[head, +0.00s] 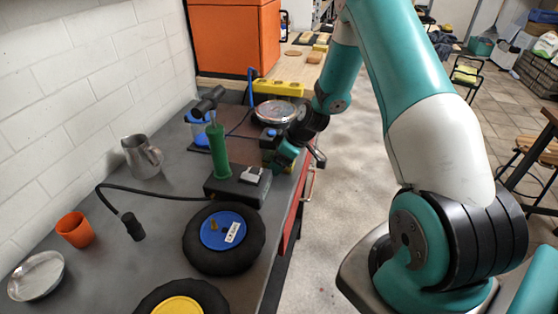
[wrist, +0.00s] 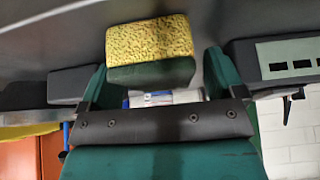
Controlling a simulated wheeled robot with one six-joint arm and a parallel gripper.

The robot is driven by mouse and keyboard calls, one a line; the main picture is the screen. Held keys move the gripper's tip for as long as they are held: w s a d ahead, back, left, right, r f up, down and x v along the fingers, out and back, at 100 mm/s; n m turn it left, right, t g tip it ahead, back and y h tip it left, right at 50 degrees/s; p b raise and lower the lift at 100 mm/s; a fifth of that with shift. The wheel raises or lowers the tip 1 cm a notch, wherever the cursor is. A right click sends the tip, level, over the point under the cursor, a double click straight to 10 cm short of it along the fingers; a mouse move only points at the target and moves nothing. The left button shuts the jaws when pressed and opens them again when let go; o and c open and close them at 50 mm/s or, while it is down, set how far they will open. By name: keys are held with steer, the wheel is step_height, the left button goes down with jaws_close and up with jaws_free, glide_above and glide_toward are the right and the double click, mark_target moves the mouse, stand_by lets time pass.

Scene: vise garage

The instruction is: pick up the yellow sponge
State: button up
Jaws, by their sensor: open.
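The yellow sponge (wrist: 150,38) shows in the wrist view, with a yellow pitted layer and a dark green layer. It lies between and just ahead of the two green fingers of my gripper (wrist: 157,68). The fingers stand apart, with a gap on each side of the sponge. In the head view my gripper (head: 284,154) is low at the right edge of the workbench, beside a black box with a green-handled tool. I cannot make out the sponge clearly in that view.
The black box (head: 238,187) stands close left of my gripper. A round metal-rimmed dish (head: 274,112) and a yellow level (head: 278,88) lie behind. A black wheel with a blue hub (head: 222,230) lies in front. Open floor is to the right.

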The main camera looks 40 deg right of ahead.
steer(key=shift+c, duration=0.4)
steer(key=c, duration=0.9)
steer(key=shift+r, duration=0.1)
step_height(320, 180, up, 20)
steer(key=shift+b, duration=0.45)
